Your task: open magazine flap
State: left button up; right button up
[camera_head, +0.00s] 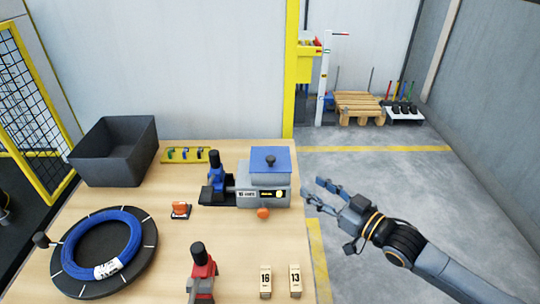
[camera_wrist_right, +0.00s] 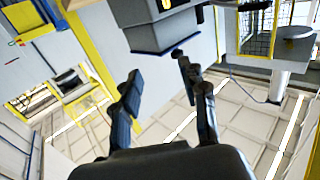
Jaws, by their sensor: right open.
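The magazine (camera_head: 264,189) is a grey box on the right part of the wooden table. In the right wrist view the open fingers (camera_wrist_right: 160,85) hold nothing. A dark grey box-shaped body shows above them there; I cannot tell for certain that it is the magazine. My left gripper is out of view.
A blue coil (camera_head: 73,250) lies on a round black plate at the front left. A dark bin (camera_head: 116,151) stands at the back left. A blue-and-black tool (camera_head: 215,177) adjoins the magazine. A red tool (camera_head: 201,271) and numbered wooden blocks (camera_head: 265,281) are in front.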

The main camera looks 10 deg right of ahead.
aim_at(274, 160)
jog(key=shift+n+y, duration=0.4)
jog(key=shift+y, duration=0.2)
jog(key=r+x, duration=0.1)
jog(key=x, duration=0.3)
jog(key=a+p+x, duration=0.1)
jog(key=x, duration=0.4)
jog(key=s+r+p+x, duration=0.1)
jog(key=x, duration=0.4)
jog(key=shift+a+r, duration=0.25)
jog(key=shift+r, duration=0.1)
grip_shut()
